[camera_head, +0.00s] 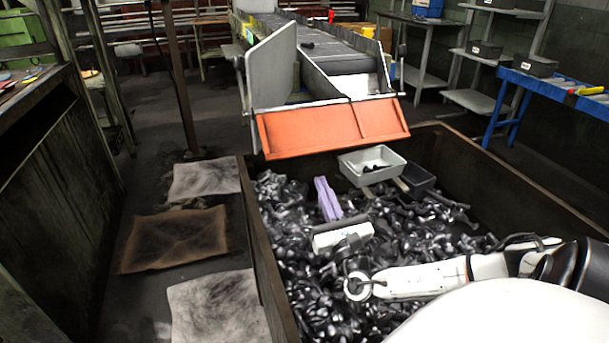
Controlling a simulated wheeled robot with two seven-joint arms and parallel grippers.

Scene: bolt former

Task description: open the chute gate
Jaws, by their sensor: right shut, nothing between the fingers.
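The orange gate panel (332,127) lies across the low end of the grey metal chute (345,66), facing me and slightly tilted in the picture. Its lower edge is above the bin. Upright levers stand near both sides of the chute end. My right gripper (322,182) has pale purple fingers on a white hand. It is shut and empty, over the bolts, below the gate in the picture and apart from it. My left gripper is not in view.
A large brown bin (266,265) full of dark bolts lies beneath the gripper and gate. A grey tray (348,174) with dark pieces and a black tray (420,177) are near the gripper. Stained mats (178,238) cover the left floor. A blue bench (556,88) stands right.

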